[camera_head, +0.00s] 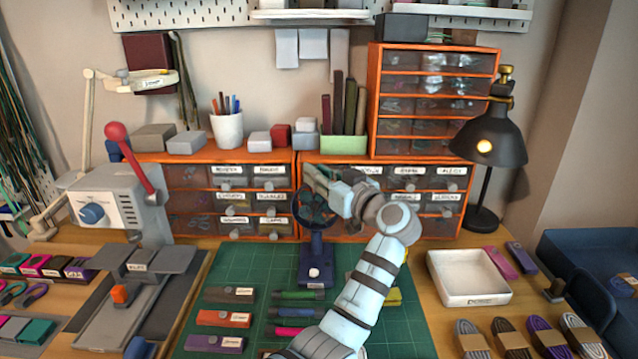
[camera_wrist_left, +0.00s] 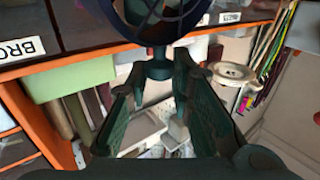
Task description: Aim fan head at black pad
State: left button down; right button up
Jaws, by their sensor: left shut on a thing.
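The small dark blue fan (camera_head: 316,262) stands upright on the green mat, with its round caged head (camera_head: 314,207) at the top. My left gripper (camera_head: 326,186) reaches it from the right and is shut on the fan head. In the left wrist view, the fan head (camera_wrist_left: 158,14) is at the top, with the fingers (camera_wrist_left: 158,72) closed around a short dark part below its cage. A dark grey labelled piece (camera_head: 228,295) lies on the mat left of the fan; I cannot tell whether it is the black pad. My right gripper is not in view.
Orange drawer units (camera_head: 232,200) stand close behind the fan. A black lamp (camera_head: 490,140) stands at the back right.

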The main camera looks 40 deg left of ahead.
pick_arm(q)
jog(key=shift+f, duration=0.1)
jog(key=c, duration=1.5)
grip_release()
jog(key=shift+o, duration=0.2)
jog(key=shift+d, duration=0.25)
jog(key=v, duration=0.7)
